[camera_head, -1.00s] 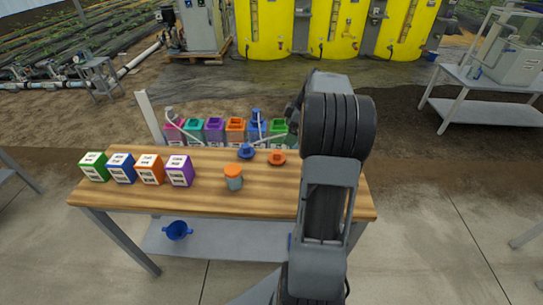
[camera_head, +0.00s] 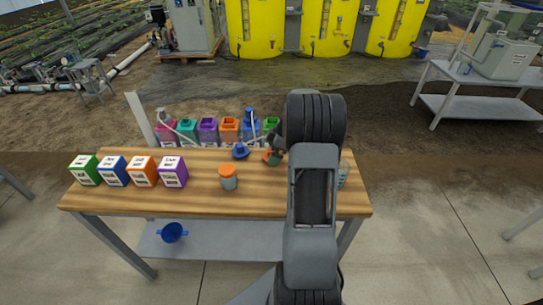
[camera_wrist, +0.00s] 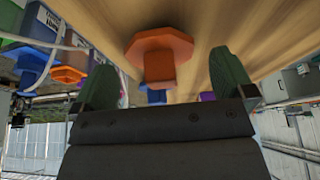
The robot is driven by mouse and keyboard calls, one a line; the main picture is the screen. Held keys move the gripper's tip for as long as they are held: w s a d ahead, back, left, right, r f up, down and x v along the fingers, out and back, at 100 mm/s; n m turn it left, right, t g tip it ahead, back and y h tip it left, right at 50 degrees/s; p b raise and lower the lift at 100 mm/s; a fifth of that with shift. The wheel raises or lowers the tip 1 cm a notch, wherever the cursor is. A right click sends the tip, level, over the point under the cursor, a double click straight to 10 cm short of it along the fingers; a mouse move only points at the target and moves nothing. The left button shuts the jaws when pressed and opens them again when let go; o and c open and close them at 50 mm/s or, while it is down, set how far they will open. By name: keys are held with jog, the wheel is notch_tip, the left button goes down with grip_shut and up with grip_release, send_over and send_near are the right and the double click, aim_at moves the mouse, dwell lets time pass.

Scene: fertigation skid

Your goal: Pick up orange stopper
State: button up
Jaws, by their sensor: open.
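The orange stopper (camera_head: 267,157) lies on the wooden table near its back edge, partly hidden by my gripper (camera_head: 275,153) in the head view. In the wrist view the orange stopper (camera_wrist: 158,50) shows as a wide eight-sided flange with a narrower block-like knob. My gripper (camera_wrist: 165,80) is open there, with one green finger on each side of the knob. Gaps show between knob and fingers, and neither finger appears to touch it.
A blue stopper (camera_head: 240,152) lies just left. A grey jar with an orange lid (camera_head: 228,172) stands nearer the front. Labelled cubes (camera_head: 143,170) fill the table's left side. Several coloured open containers (camera_head: 207,130) stand behind the table. A greyish object (camera_head: 343,175) is right of my arm.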

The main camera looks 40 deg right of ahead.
jog(key=shift+x, duration=1)
jog(key=shift+c, duration=0.4)
jog(key=c, duration=0.9)
